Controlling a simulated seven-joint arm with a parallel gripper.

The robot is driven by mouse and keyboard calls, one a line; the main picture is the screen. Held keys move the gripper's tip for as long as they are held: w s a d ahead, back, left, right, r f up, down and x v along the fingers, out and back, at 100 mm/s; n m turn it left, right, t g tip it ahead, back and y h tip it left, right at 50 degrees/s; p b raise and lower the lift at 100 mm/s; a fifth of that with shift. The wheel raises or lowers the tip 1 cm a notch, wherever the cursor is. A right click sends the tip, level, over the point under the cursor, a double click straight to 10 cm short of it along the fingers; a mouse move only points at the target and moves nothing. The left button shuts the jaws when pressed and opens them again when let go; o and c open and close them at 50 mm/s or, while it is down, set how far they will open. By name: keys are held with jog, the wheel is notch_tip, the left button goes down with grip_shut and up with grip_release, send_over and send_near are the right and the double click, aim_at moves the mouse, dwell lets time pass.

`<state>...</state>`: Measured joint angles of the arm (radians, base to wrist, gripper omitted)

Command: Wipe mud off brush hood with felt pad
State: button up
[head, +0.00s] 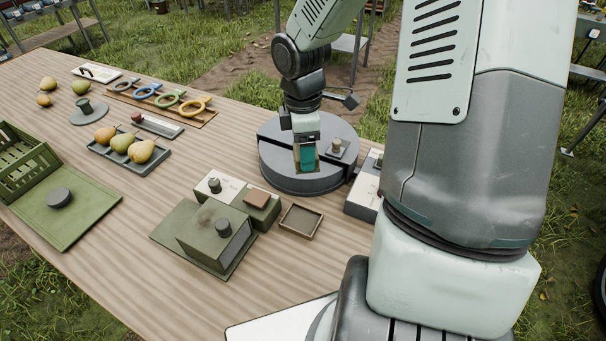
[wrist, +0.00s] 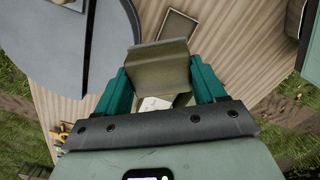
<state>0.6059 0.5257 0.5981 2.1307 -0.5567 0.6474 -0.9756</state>
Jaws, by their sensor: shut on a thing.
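Most of the pad is hidden by the gripper in the head view. A green angled housing with a dark knob, which I take for the brush hood (head: 197,238), stands on the table at the front middle. A dark smudge shows on its top. The pad is apart from it.
The round grey platform (head: 283,178) stands at the back right. An empty shallow tray (head: 300,222) lies beside a green-and-cream box (head: 232,202) with a brown block on top. A green crate (head: 27,160) and a tray of pears (head: 112,160) are left.

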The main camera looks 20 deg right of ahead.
jog(key=w+a+r+m, duration=0.2)
jog(key=a+r+m, duration=0.5)
jog(key=r+m, duration=0.5)
jog(key=s+a+f+n, duration=0.35)
jog(key=a+f, duration=0.35)
jog(key=a, duration=0.3)
jog(key=s+a+f+n, duration=0.2)
jog(key=s+a+f, duration=0.2)
jog(key=a+f, duration=0.45)
jog(key=shift+w+a+f, duration=0.1)
jog(key=shift+a+f, duration=0.15)
jog(key=shift+f, duration=0.5)
jog(key=shift+a+f, duration=0.3)
jog(key=shift+f, duration=0.4)
jog(key=shift+w+a+f, duration=0.1)
jog(key=shift+a+f, duration=0.15)
jog(key=shift+f, duration=0.5)
jog(key=shift+w+d+f, duration=0.35)
jog(key=shift+f, duration=0.25)
jog(key=shift+c, duration=0.3)
jog(key=shift+w+d, duration=2.55)
jog(key=shift+s+a, duration=2.75)
jog(key=shift+s+a+r, duration=0.1)
jog(key=shift+s+a, duration=0.1)
notch_tip(320, 180, up, 8)
jog(key=shift+w+d, duration=0.1)
jog(key=shift+d, duration=0.05)
